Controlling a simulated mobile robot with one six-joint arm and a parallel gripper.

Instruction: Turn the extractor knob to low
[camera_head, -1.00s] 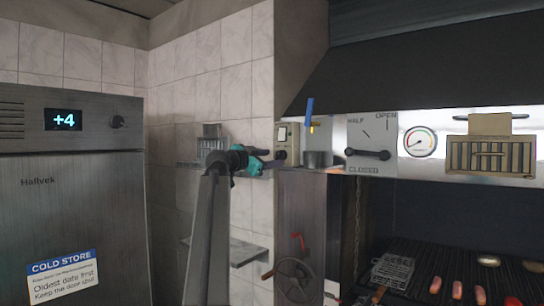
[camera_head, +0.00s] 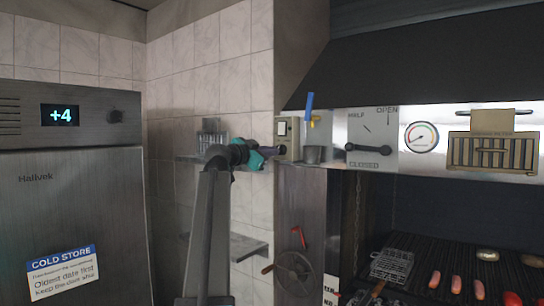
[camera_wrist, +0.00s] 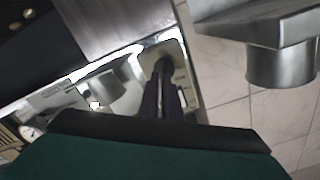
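The extractor control box (camera_head: 286,138) is a small pale box with a switch plate, at the left end of the hood front. My gripper (camera_head: 276,150) is at its lower left face in the head view. In the wrist view the box (camera_wrist: 188,82) lies beyond my two dark fingers (camera_wrist: 162,75). A dark round knob (camera_wrist: 163,66) shows at the fingertips, mostly covered by them. A narrow strip of light shows between the fingers. I cannot tell whether they grip the knob or stand around it. The knob's setting cannot be read.
A damper lever panel (camera_head: 372,125) and a gauge (camera_head: 421,137) follow. Wall shelves (camera_head: 248,248) are near my arm. Sausages lie on the grill (camera_head: 470,260) at lower right.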

